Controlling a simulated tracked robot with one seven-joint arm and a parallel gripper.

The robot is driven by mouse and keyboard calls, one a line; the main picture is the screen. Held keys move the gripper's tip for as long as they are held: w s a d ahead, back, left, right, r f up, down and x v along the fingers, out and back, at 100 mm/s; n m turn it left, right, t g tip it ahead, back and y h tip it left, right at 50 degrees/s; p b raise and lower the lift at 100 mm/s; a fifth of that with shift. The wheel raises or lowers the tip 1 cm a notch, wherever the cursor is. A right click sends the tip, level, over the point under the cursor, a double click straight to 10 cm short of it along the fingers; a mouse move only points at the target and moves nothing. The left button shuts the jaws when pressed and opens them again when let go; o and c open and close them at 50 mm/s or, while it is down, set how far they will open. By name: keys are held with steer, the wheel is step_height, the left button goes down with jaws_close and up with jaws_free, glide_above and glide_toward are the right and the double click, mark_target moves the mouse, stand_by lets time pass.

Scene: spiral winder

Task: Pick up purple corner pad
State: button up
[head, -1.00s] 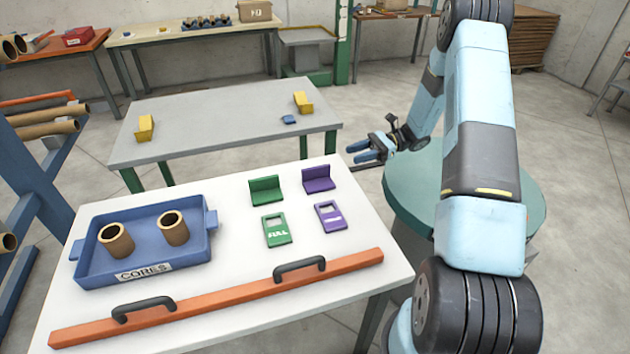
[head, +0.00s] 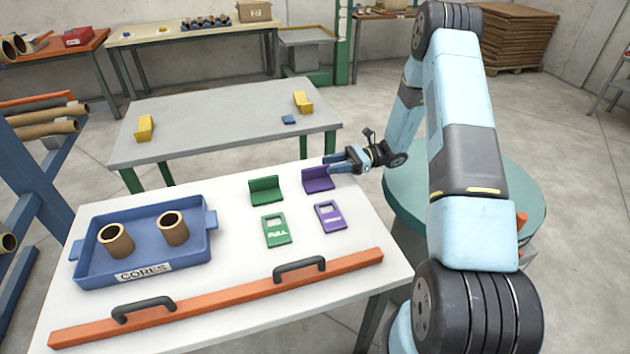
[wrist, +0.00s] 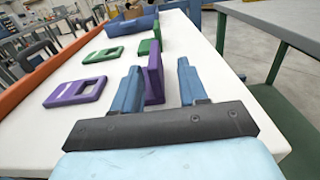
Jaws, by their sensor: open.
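The purple corner pad (head: 317,180) is an L-shaped piece standing on the white table near its far right edge. In the wrist view the purple corner pad (wrist: 153,76) shows as an upright plate between my two blue fingers, closer to the left finger. My gripper (head: 342,161) reaches in from the right at the pad, with its jaws open. In the wrist view my gripper (wrist: 160,80) has its fingers apart on either side of the pad. I cannot tell whether a finger touches it.
A green corner pad (head: 265,190) stands just left of the purple one. A purple tag (head: 330,216) and a green tag (head: 277,230) lie nearer. A blue tray (head: 140,245) holds two cores. An orange bar (head: 220,298) with black handles lies along the near edge.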

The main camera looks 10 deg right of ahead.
mark_target(318, 167)
steer(key=shift+s+a+r, duration=0.1)
steer(key=shift+s+a, duration=0.2)
steer(key=shift+a, duration=0.55)
steer(key=shift+s+a+r, duration=0.1)
steer(key=shift+s+a, duration=0.25)
steer(key=shift+a, duration=0.5)
steer(key=shift+s+a, duration=0.3)
steer(key=shift+a, duration=0.55)
steer(key=shift+c, duration=0.2)
jaws_close()
